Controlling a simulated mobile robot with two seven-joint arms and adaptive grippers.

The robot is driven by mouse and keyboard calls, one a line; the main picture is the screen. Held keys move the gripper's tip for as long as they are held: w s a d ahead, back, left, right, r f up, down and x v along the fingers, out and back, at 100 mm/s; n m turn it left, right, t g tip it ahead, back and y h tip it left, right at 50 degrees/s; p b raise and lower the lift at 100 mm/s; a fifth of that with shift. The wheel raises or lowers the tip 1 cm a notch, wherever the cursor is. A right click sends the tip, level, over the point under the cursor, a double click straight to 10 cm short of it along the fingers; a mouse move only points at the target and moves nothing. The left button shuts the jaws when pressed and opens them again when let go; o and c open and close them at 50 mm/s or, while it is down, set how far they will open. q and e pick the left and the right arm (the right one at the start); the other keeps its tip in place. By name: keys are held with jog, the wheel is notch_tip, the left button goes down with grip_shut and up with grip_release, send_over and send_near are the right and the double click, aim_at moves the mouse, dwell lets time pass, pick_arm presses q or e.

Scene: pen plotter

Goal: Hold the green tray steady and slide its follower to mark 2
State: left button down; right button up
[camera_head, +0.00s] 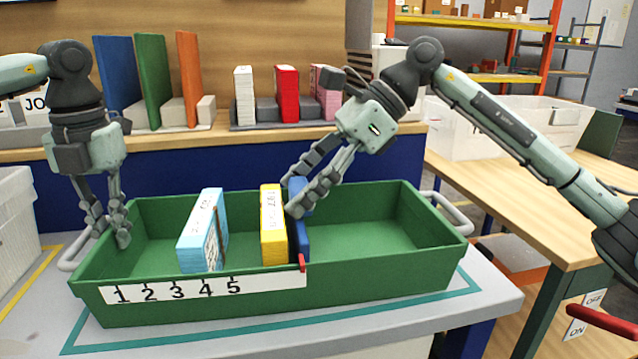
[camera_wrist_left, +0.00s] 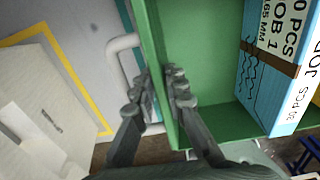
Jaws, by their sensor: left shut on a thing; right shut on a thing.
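The green tray (camera_head: 390,278) stands on a grey bench and carries a white scale strip (camera_head: 265,284) numbered 1 to 5 on its front. Inside, a light blue pack (camera_head: 203,235) leans a little, and a yellow pack (camera_head: 272,228) stands to its right. The blue follower (camera_head: 300,240) stands just right of the yellow pack. Its red pointer (camera_head: 302,262) is at the strip's right end, right of 5. My left gripper (camera_head: 110,235) is shut on the tray's left wall, which shows between its fingers in the left wrist view (camera_wrist_left: 160,95). My right gripper (camera_head: 293,198) is shut on the follower's upper part.
The tray's right half is empty. Metal handles (camera_head: 455,213) stick out at both ends. A teal outline (camera_head: 372,314) surrounds the tray. Behind are a shelf with colored binders (camera_head: 154,80) and a row of packs (camera_head: 287,93). A white bin (camera_head: 15,240) stands at left.

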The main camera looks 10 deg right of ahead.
jog(key=shift+a, duration=0.2)
jog(key=o, duration=1.7)
jog(key=shift+d, duration=0.1)
jog(key=v, duration=1.2)
